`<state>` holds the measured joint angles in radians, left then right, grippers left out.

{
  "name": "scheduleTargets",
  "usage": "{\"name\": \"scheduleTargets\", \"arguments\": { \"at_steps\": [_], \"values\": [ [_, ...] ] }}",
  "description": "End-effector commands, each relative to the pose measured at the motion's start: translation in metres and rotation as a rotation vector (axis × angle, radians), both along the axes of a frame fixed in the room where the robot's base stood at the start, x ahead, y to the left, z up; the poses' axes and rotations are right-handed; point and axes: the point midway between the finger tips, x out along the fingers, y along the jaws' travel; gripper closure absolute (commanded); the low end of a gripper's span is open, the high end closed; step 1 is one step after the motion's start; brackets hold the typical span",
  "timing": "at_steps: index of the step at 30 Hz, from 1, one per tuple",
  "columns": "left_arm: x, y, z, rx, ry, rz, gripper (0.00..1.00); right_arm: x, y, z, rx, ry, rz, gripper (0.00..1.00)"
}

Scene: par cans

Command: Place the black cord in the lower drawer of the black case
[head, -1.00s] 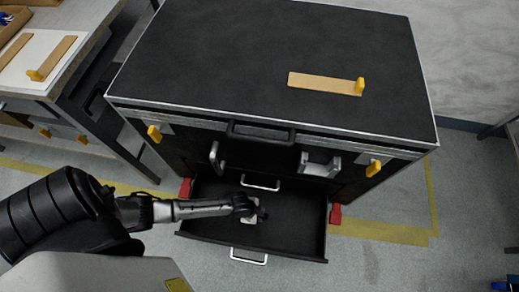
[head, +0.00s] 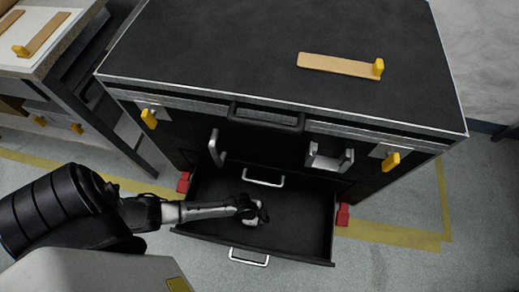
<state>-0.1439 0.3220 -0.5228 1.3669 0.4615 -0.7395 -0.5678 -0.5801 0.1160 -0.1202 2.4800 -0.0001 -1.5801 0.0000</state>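The black case (head: 280,50) stands in the middle with its lower drawer (head: 305,225) pulled open toward me. The drawer has a silver front handle (head: 248,257). My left gripper (head: 258,214) reaches in from the left and is over or inside the open drawer. A small pale patch shows at its fingers, but I cannot tell whether it is part of the gripper or something held. I cannot make out the black cord against the dark drawer. My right gripper is not in view.
A wooden strip with a yellow end (head: 340,66) lies on top of the case. A workbench (head: 45,45) stands at the left. Red blocks (head: 343,214) are at the case's lower corners. Grey floor with yellow tape (head: 395,236) is clear at the right.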

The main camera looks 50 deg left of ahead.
Motion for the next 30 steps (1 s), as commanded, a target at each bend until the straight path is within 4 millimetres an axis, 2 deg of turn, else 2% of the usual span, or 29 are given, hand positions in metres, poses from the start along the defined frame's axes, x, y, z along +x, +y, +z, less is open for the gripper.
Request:
{"name": "scheduleTargets", "arguments": {
  "at_steps": [1,11,12,19,26,30],
  "values": [
    [0.0005,-0.0001,-0.0045,-0.001,-0.001,0.000,0.95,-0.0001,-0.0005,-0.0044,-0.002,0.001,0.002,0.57],
    [0.0004,0.0000,-0.0045,0.000,0.000,0.000,0.95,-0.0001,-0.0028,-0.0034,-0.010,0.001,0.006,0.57],
    [0.0001,0.0002,-0.0046,0.000,0.000,0.000,0.66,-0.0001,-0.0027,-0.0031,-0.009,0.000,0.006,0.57],
    [0.0001,0.0001,-0.0041,0.000,0.000,0.000,0.44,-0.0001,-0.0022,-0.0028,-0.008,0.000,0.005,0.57],
    [0.0001,0.0001,-0.0038,0.000,0.000,0.000,0.43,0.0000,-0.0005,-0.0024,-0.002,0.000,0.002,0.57],
    [-0.0010,0.0017,0.0049,0.001,-0.001,0.000,0.43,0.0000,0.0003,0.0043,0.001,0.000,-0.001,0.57]
  ]
}}
